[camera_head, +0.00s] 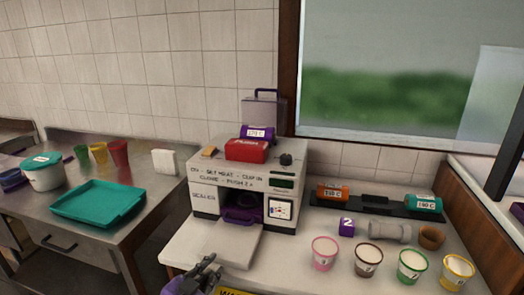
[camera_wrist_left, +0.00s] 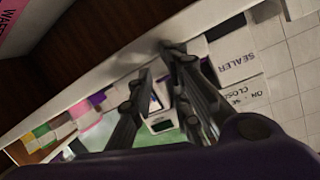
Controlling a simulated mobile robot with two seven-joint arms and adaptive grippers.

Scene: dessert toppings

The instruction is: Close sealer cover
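The sealer (camera_head: 240,180) is a white-grey boxy machine in the middle of the head view, with printed text on its top and front. A grey upright panel with a dark purple handle (camera_head: 262,109) stands at its back and looks like the raised cover. A purple roll (camera_head: 257,132) and a red block (camera_head: 246,149) sit in front of that panel. My left gripper (camera_head: 212,264) is low in the head view, in front of the sealer and apart from it. In the left wrist view its fingers (camera_wrist_left: 155,62) are spread and empty, with the sealer's lettered side (camera_wrist_left: 238,65) beyond. My right gripper is out of view.
Several cups, one of them pink (camera_head: 325,253), stand at the counter's front right. A black rack (camera_head: 375,202) holds orange and teal rolls behind a purple cube (camera_head: 346,227). A teal tray (camera_head: 98,203) lies on the left table. A pale board (camera_head: 222,242) lies before the sealer.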

